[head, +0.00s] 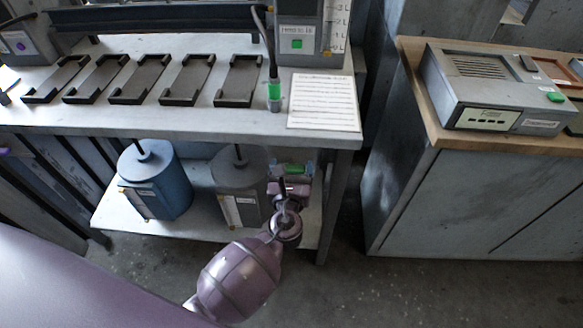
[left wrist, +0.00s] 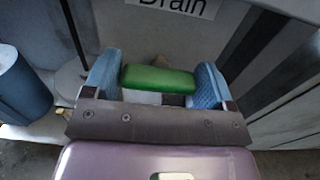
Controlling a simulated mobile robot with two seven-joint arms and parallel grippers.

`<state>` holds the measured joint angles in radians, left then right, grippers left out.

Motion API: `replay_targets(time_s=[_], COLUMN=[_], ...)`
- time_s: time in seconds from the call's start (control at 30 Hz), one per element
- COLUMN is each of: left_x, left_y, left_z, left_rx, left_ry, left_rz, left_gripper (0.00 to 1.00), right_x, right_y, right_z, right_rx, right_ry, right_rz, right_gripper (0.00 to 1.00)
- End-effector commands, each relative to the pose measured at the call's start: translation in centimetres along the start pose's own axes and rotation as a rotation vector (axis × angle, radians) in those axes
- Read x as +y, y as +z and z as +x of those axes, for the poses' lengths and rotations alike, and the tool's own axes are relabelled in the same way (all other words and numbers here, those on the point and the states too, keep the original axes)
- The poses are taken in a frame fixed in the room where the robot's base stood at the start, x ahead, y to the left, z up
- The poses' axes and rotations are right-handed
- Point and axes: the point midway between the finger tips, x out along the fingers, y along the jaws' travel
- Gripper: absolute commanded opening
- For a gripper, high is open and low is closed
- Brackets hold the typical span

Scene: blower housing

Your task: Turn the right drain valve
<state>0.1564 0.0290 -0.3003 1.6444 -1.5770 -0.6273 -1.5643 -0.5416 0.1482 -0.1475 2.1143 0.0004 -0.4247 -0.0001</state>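A green valve handle (left wrist: 158,78) lies below a label reading "Drain" (left wrist: 172,6) in the left wrist view. In the head view the green handle (head: 291,169) shows under the table, right of the grey canister. My left gripper (head: 290,172) reaches there with its purple arm from below. Its blue-padded fingers (left wrist: 156,85) stand apart, one at each end of the handle. Whether they touch it is hard to tell. The valve body behind the handle is mostly hidden. My right gripper is not in view.
A blue canister (head: 155,182) and a grey canister (head: 240,186) stand on the lower shelf (head: 112,214). The tabletop (head: 200,122) above limits room overhead. A table leg (head: 336,205) stands right of the gripper. Open floor (head: 420,292) lies in front.

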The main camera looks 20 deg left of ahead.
Motion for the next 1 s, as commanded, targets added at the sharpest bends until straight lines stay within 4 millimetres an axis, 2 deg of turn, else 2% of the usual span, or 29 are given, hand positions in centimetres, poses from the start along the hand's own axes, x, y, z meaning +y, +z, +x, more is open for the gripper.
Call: replay_targets(time_s=[0.03, 0.17, 0.2, 0.57, 1.0], left_x=[0.0, 0.0, 0.0, 0.0, 0.1], left_y=[0.0, 0.0, 0.0, -0.1, -0.4], left_z=[0.0, 0.0, 0.0, 0.0, -0.1], left_rx=[0.0, 0.0, 0.0, 0.001, 0.004], left_ry=[0.0, 0.0, 0.0, 0.0, 0.001], left_rz=[0.0, 0.0, 0.0, -0.072, -0.431], left_gripper=[0.7, 0.5, 0.49, 0.49, 0.49], right_x=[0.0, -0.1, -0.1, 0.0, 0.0], right_y=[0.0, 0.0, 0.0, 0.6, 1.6], right_z=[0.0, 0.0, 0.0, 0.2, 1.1], right_rx=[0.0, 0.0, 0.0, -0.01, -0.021], right_ry=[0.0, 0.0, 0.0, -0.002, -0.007], right_rz=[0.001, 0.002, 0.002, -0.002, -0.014], right_gripper=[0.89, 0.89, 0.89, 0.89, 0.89])
